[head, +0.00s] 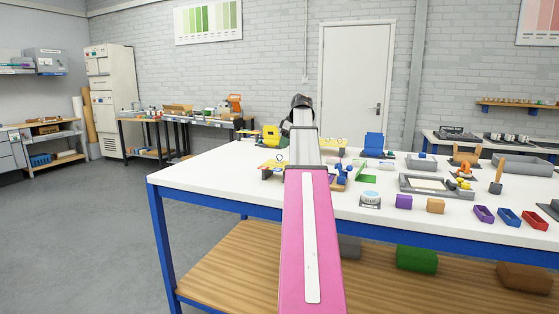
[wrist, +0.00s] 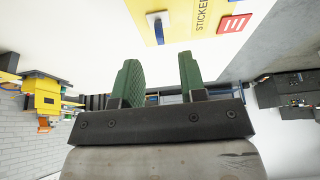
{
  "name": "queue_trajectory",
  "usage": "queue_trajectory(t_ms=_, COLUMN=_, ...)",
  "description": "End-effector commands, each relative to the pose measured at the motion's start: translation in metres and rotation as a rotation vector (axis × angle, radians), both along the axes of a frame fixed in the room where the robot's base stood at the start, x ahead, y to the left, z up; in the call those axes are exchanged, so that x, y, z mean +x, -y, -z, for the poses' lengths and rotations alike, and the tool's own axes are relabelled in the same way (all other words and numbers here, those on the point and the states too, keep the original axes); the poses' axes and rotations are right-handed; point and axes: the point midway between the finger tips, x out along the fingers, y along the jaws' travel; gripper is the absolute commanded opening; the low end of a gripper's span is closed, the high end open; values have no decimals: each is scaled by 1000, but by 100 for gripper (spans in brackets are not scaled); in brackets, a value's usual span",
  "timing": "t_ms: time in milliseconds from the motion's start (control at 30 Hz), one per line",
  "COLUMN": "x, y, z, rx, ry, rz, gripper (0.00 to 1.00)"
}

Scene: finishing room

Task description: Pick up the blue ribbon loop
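The white table (head: 215,178) holds a grey tray (head: 408,185), a purple block (head: 404,202), an orange-brown block (head: 435,205) and a blue stand (head: 374,145). A yellow sticker sheet (wrist: 205,22) lies near my fingers. Grey floor (head: 90,240) is free at left.

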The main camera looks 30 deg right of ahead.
Motion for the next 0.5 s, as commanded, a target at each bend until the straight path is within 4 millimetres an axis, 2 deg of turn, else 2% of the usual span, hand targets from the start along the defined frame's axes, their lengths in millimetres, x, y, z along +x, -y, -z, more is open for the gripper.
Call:
queue_trajectory(t_ms=100, x=4, y=-4, z=14, rx=0, ry=0, rz=0, gripper=38)
queue_trajectory(t_ms=333, x=9, y=-8, z=28, rx=0, ry=0, rz=0, gripper=38)
queue_trajectory(t_ms=500, x=17, y=-15, z=49, rx=1, ry=-1, rz=0, gripper=38)
